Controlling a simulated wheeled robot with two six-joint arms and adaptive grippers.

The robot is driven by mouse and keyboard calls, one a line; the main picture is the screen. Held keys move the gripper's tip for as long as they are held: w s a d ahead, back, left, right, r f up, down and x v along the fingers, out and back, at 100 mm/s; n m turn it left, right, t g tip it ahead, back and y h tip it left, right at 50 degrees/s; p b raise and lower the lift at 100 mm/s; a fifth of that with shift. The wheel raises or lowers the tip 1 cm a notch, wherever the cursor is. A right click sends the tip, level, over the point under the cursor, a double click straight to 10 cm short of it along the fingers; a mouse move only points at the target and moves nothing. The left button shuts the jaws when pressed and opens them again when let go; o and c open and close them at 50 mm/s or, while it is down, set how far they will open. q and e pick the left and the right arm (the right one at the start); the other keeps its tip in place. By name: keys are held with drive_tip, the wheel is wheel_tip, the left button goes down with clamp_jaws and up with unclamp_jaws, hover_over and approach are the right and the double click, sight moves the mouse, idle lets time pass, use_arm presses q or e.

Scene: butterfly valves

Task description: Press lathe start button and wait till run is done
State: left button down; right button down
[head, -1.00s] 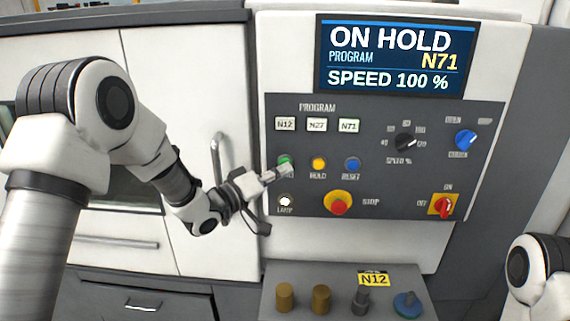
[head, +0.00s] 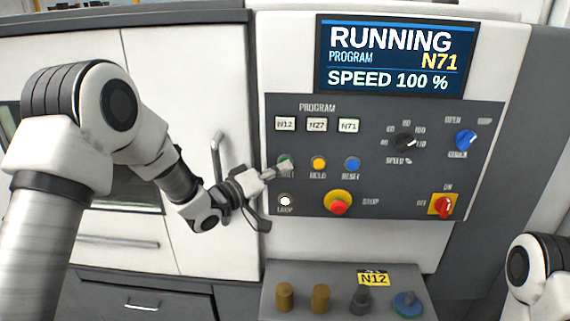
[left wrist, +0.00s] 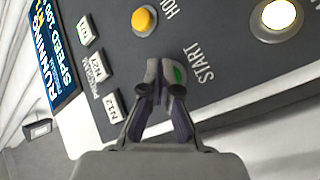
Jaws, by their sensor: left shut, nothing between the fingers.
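The green start button (head: 284,160) is on the grey control panel (head: 400,180) of the lathe. In the left wrist view the button (left wrist: 179,75) shows beside the fingertips, partly hidden by them. My left gripper (head: 272,174) is shut and empty, its tips at or just in front of the start button; I cannot tell whether they touch. It also shows in the left wrist view (left wrist: 160,80). The screen (head: 393,57) reads RUNNING, PROGRAM N71, SPEED 100 %. My right gripper is out of view.
Yellow HOLD (head: 319,163) and blue RESET (head: 352,164) buttons sit right of start. Below are the white LAMP button (head: 285,201) and red stop button (head: 338,203). A door handle (head: 217,160) stands left.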

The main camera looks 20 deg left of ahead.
use_arm(q)
drive_tip(key=shift+s, duration=0.1)
drive_tip(key=shift+s+d, duration=0.2)
drive_tip(key=shift+s, duration=0.55)
drive_tip(key=s, duration=0.3)
drive_tip(key=s+d, duration=0.1)
drive_tip(key=s, duration=0.1)
drive_tip(key=shift+b, duration=0.35)
drive_tip(key=shift+f, duration=0.1)
